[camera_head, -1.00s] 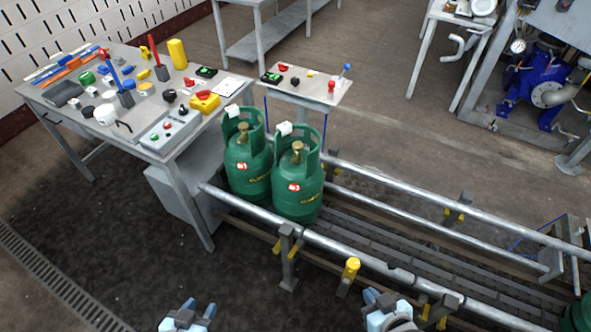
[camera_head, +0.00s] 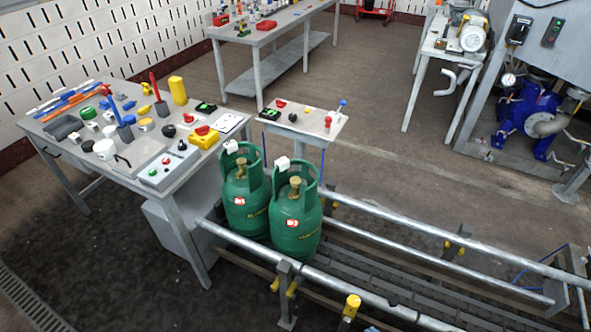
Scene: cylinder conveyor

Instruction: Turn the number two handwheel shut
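Two green gas cylinders stand upright side by side on the roller conveyor, the left cylinder (camera_head: 241,200) slightly behind the right cylinder (camera_head: 296,222). Each has a collar, a white tag and a small red-and-white label whose number I cannot read for sure. A brass valve (camera_head: 295,187) shows inside the right cylinder's collar; the left cylinder's valve (camera_head: 241,172) is partly hidden by its collar. I cannot make out which handwheel is number two. Neither of my grippers is in view.
A grey table (camera_head: 65,150) with tools, knobs and a control box (camera_head: 167,165) stands at left. A small table (camera_head: 315,125) with buttons stands behind the cylinders. Conveyor rails (camera_head: 400,233) run to the lower right. A blue pump (camera_head: 520,113) is at far right. Open floor lies between.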

